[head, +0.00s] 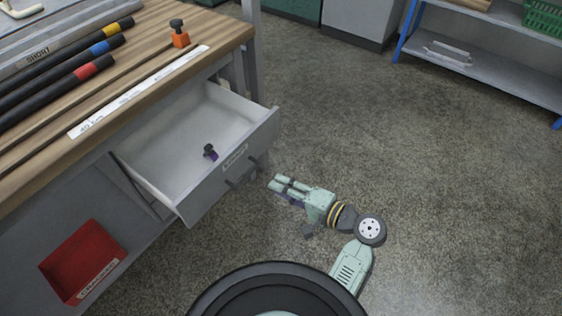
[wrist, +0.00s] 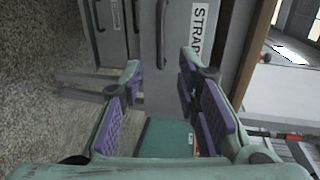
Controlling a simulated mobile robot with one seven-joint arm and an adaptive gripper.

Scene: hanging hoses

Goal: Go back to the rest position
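My gripper (head: 279,184) is pale green with purple pads, low over the floor just right of the open drawer's front. In the wrist view, my gripper (wrist: 160,72) has its two fingers apart with nothing between them. The open grey drawer (head: 150,158) sticks out below the bench and holds a small dark and purple item (head: 210,152). The wrist view shows grey cabinet fronts with dark handles and a label (wrist: 199,30) beginning "STRAP", seen sideways beyond the fingertips.
The wooden bench (head: 215,28) carries several dark hoses with coloured bands, a paper strip (head: 137,92) and an orange fitting (head: 180,36). A red bin (head: 82,262) sits on the shelf below. A blue-legged rack (head: 480,62) stands upper right. Floor to the right is clear.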

